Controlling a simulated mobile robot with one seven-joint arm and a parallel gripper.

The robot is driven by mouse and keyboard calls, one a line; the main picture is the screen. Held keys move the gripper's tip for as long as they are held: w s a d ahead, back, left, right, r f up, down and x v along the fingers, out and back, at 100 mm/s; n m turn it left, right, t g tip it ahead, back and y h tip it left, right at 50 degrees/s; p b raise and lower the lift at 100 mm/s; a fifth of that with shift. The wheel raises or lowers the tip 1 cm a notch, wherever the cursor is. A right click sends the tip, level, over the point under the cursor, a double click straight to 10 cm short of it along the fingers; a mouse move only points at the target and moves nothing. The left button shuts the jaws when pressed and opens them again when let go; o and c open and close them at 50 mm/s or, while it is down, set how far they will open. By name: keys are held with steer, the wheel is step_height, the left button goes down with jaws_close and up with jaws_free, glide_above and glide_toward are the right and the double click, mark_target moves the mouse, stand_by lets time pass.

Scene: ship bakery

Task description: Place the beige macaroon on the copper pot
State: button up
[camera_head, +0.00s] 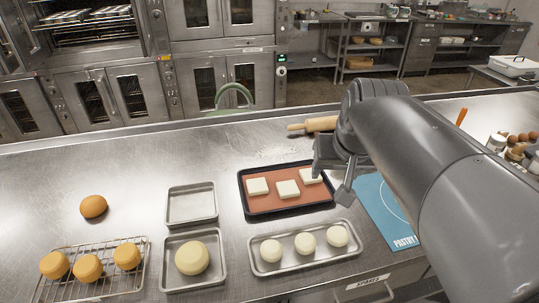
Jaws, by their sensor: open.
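I cannot make out a beige macaroon or a copper pot in the head view. My gripper (331,184) is open, hanging over the right end of a dark baking tray with a reddish-brown liner (266,207). Three pale square pieces lie on that liner: one at the left (257,186), one in the middle (288,189) and one at the right (310,176), close to my gripper. I see nothing held between the fingers. My arm hides part of the counter on the right.
Buns sit on a wire rack (72,291), with one loose bun (93,207) behind. A small empty tray (191,219), a tray with a dough ball (216,281) and a tray of three balls (262,272) stand nearby. A rolling pin (320,124) and blue mat (388,218) lie right.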

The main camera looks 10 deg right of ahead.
steer(key=s+a+f+n+y, duration=0.1)
steer(key=s+a+f+n, duration=0.1)
steer(key=s+a+f, duration=0.3)
steer(key=s+a, duration=0.1)
steer(key=a, duration=0.2)
steer(key=shift+s+a+f+n, duration=0.2)
steer(key=shift+f+n, duration=0.1)
steer(key=shift+n, duration=0.1)
